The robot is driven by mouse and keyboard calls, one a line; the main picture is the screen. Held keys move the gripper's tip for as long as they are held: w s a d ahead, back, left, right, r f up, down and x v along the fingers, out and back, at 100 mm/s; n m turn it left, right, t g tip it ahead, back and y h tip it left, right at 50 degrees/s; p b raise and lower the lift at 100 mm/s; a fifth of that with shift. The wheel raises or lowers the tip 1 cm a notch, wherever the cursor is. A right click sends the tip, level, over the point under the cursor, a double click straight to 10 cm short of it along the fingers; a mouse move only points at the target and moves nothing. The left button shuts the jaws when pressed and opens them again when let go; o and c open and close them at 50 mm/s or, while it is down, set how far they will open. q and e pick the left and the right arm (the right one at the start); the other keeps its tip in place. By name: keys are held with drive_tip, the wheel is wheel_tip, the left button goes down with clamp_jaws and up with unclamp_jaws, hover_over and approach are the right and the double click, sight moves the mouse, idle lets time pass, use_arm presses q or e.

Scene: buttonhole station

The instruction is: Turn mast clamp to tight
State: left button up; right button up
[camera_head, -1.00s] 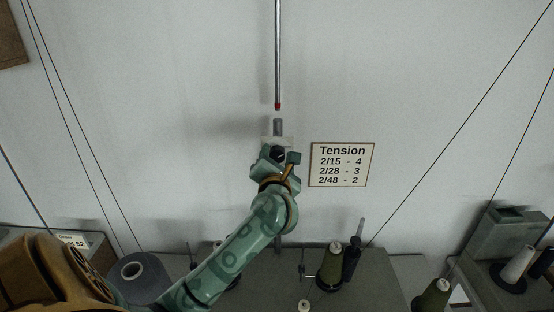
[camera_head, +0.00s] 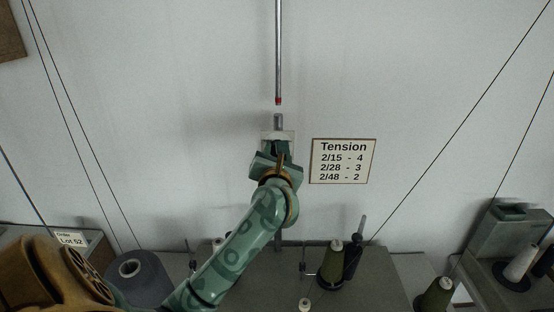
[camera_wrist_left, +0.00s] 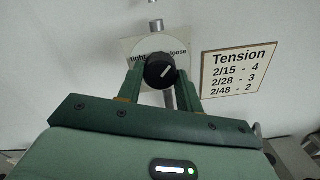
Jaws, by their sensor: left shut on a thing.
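The mast clamp knob (camera_wrist_left: 158,74) is round and black with a white pointer line, which slants up and right in the left wrist view. It sits on a pale dial plate (camera_wrist_left: 133,55) printed "tight" at left and "loose" at right. My left gripper (camera_wrist_left: 160,82) is shut on the knob, one green finger on each side. In the head view, my left gripper (camera_head: 278,147) covers the knob below the plate's top edge (camera_head: 289,135). A grey mast tube (camera_head: 278,122) sticks up behind the plate. My right gripper is in neither view.
A thin rod (camera_head: 278,50) with a red tip hangs above the tube, with a gap between them. A Tension sign (camera_head: 342,161) is on the wall at right. Thread cones, including an olive one (camera_head: 331,262), stand below. Thin threads cross both sides.

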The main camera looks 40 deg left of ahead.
use_arm(q)
drive_tip(key=shift+w+n+y+b, duration=0.1)
drive_tip(key=shift+n+y+b, duration=0.2)
drive_tip(key=shift+n+b, duration=10.5)
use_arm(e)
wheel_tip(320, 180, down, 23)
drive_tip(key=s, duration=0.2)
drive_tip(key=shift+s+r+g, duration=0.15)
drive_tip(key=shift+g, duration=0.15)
use_arm(q)
drive_tip(key=shift+d, duration=0.1)
drive_tip(key=o, duration=1)
